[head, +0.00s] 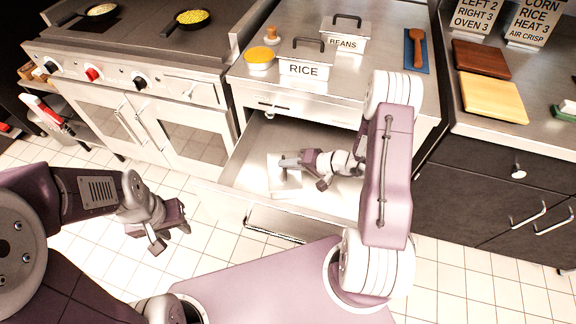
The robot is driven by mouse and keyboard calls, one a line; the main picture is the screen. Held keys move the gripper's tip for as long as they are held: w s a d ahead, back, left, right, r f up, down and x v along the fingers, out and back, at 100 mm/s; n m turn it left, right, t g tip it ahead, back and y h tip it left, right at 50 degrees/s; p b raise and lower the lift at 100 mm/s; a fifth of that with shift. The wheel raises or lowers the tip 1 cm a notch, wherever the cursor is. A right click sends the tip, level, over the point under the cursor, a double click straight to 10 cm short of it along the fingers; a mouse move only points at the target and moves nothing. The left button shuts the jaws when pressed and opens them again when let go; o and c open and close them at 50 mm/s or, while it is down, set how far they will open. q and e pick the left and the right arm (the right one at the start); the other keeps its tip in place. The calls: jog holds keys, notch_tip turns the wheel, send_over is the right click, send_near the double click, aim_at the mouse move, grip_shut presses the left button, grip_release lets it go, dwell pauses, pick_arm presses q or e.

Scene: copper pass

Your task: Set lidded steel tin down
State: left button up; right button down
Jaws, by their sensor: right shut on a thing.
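My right arm reaches down into the open drawer (240,170) below the counter. My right gripper (298,170) is inside the drawer, at a pale steel tin (286,184) near the drawer's left part. It is shut on the tin; the gripper covers part of it, and I cannot tell whether the tin touches the drawer floor. My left gripper (168,238) hangs at the left over the tiled floor, fingers apart and empty.
On the counter stand lidded tins labelled RICE (303,69) and BEANS (344,43), beside a bowl of yellow food (260,58) and a blue tray (416,52). Two boards (492,98) lie on the right counter. A stove (150,45) with pans is at the left.

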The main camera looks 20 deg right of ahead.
jog(key=shift+f, duration=0.15)
jog(key=c, duration=1.5)
grip_release()
jog(key=shift+s+d+r, duration=0.15)
jog(key=shift+r, duration=0.05)
jog(key=p+v, duration=0.1)
jog(key=v, duration=1)
jog(key=shift+s+d+r+p, duration=0.1)
jog(key=shift+s+d+p, duration=0.1)
jog(key=shift+p, duration=0.1)
